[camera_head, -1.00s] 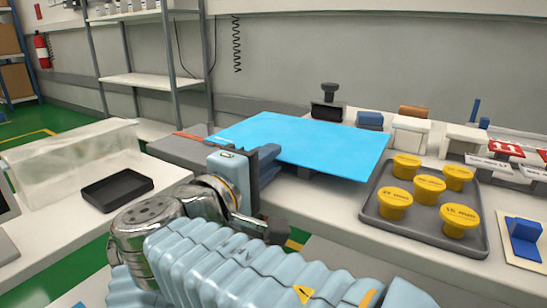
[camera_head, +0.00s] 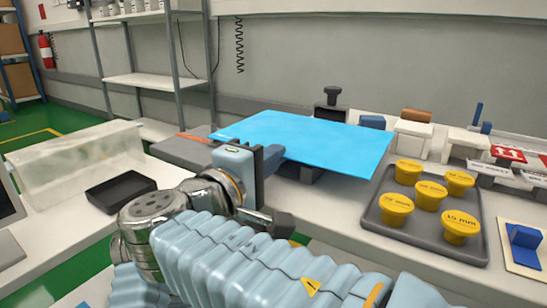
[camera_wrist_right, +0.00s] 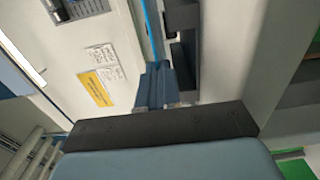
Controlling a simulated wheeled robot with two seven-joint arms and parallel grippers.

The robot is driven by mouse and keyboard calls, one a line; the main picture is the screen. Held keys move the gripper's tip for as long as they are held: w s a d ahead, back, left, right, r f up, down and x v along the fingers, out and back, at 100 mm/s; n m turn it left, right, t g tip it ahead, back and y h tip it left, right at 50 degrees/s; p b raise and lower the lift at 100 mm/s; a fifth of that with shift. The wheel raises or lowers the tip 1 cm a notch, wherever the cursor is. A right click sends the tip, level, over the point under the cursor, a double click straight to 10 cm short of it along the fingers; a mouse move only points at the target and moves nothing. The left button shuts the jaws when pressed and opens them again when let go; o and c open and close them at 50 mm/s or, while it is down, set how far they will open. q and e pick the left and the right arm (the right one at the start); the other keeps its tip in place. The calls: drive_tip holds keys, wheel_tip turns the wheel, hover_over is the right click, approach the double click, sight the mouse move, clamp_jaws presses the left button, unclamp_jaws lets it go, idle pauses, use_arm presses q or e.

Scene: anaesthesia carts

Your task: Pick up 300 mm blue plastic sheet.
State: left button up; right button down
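The blue plastic sheet (camera_head: 315,140) is a flat, bright blue panel in the middle of the head view, over the grey stand on the bench. My right gripper (camera_head: 270,160) is at its near left edge, and its fingers are mostly hidden behind the gripper body. In the right wrist view the sheet shows as a thin blue strip (camera_wrist_right: 153,28) running to the close-set fingers (camera_wrist_right: 164,84). The gripper appears shut on this edge. The sheet is slightly tilted, its right side held above the bench. My left gripper is not in view.
A grey tray (camera_head: 376,222) with several yellow caps stands right of the sheet. Behind are a black stamp-like device (camera_head: 331,108) and white holders (camera_head: 412,138). A black tray (camera_head: 121,192) and a clear box (camera_head: 75,160) are at left. A metal shelf (camera_head: 145,80) stands behind.

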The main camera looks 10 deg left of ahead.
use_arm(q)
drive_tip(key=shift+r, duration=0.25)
use_arm(e)
drive_tip(key=shift+r, duration=0.25)
drive_tip(key=shift+s+a+r, duration=0.1)
drive_tip(key=shift+s, duration=0.1)
use_arm(q)
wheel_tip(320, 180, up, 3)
drive_tip(key=p, duration=0.3)
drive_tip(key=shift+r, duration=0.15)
use_arm(e)
drive_tip(key=r+v, duration=0.2)
drive_tip(key=v, duration=1.3)
drive_tip(key=shift+s+r, duration=0.3)
drive_tip(key=shift+r, duration=0.1)
drive_tip(key=shift+a, duration=0.15)
